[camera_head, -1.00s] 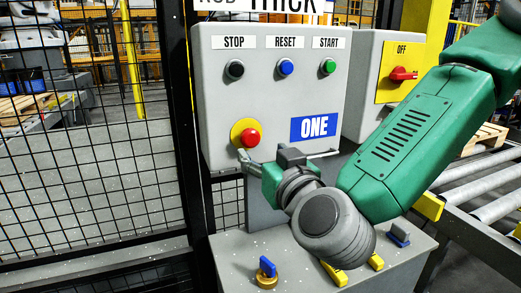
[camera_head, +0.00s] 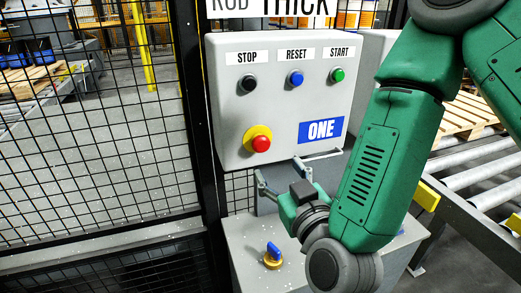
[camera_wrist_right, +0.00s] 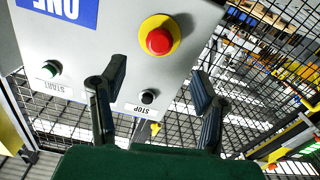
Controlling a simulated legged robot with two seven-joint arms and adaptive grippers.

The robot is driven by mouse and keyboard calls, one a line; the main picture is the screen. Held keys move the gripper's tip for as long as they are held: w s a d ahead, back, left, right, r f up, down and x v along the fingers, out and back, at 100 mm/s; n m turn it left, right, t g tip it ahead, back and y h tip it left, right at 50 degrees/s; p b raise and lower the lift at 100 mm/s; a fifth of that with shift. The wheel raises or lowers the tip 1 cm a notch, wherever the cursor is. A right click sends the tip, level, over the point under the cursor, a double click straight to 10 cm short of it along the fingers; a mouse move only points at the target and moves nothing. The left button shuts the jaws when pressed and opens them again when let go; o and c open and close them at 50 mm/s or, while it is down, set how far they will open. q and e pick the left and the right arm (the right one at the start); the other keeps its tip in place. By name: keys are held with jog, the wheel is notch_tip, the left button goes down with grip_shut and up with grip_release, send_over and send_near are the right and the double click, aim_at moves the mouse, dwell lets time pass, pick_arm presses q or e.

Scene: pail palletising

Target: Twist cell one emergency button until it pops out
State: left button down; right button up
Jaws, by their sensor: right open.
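The cell one emergency button (camera_head: 261,144) is a red knob on a yellow round base at the lower left of the grey control box (camera_head: 225,100) marked ONE. It also shows upright-side-down in the right wrist view (camera_wrist_right: 159,41). I cannot tell whether it is pressed in or popped out. My right gripper (camera_head: 298,172) is open and empty, below and to the right of the button, apart from it. In the right wrist view its two spread fingers (camera_wrist_right: 158,70) point toward the box, with the button beyond the gap between them. My left gripper is not in view.
A black STOP button (camera_head: 248,84), blue RESET button (camera_head: 295,78) and green START button (camera_head: 338,75) line the box's upper part. A blue-handled switch (camera_head: 273,254) on a yellow base sits on the lower cabinet. Mesh fence (camera_head: 100,130) stands left; a roller conveyor (camera_head: 480,180) lies right.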

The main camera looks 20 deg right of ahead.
aim_at(263, 146)
jog(key=w+p, duration=0.2)
jog(key=w, duration=0.8)
jog(key=shift+a+r+p, duration=0.1)
jog(key=shift+a+p, duration=0.05)
jog(key=shift+p, duration=0.2)
jog(key=shift+w, duration=0.5)
jog(key=c, duration=1.2)
